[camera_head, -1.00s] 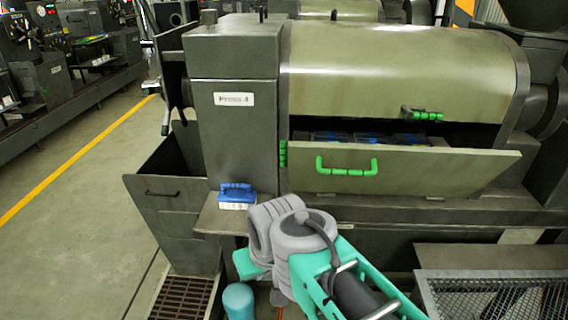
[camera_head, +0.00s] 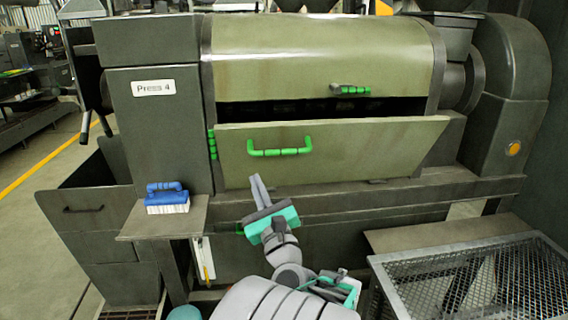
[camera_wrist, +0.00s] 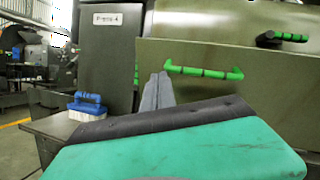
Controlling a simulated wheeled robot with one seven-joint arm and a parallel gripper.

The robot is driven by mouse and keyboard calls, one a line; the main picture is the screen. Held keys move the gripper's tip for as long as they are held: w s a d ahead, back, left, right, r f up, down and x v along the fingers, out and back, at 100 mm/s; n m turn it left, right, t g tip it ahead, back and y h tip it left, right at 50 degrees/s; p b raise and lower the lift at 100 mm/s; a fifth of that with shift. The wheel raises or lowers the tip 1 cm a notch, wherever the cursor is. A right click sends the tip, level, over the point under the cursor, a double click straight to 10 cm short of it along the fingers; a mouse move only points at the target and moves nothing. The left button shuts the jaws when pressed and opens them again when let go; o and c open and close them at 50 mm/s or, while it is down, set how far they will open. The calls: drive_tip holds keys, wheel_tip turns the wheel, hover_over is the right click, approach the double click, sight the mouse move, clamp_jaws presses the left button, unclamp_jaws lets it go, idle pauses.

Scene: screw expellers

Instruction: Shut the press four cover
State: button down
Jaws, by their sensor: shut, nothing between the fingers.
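The press (camera_head: 154,125) carries a "Press 4" label. Its olive upper cover (camera_head: 320,58) has a green handle (camera_head: 350,89) at its lower edge. Below it, a hinged front panel (camera_head: 345,150) with a green handle (camera_head: 280,147) tilts outward, leaving a dark gap above its top edge. My gripper (camera_head: 259,186) is shut and empty, its fingers pointing up in front of the panel, just below the left end of that handle. In the wrist view the fingertips (camera_wrist: 159,77) appear beside the left end of the panel's handle (camera_wrist: 204,72). I cannot tell whether they touch the panel.
A blue-handled brush (camera_head: 167,198) rests on a small shelf (camera_head: 140,220) at the left. A wire mesh basket (camera_head: 470,285) stands at the lower right. An open dark bin (camera_head: 80,220) is at the far left, with free floor beyond it.

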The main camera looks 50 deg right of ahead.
sight(284, 130)
drive_tip(key=s+d+r+m+g+h, duration=0.1)
drive_tip(key=s+d+m+g+h, duration=0.1)
drive_tip(key=s+d+m+h, duration=0.4)
drive_tip(key=shift+m+y, duration=0.4)
drive_tip(key=shift+m, duration=0.1)
drive_tip(key=p+x, duration=0.3)
drive_tip(key=x, duration=0.3)
drive_tip(key=p+x, duration=0.4)
drive_tip(key=x, duration=0.1)
drive_tip(key=shift+w+r, duration=0.35)
drive_tip(key=shift+w, duration=0.05)
drive_tip(key=shift+w+d, duration=0.25)
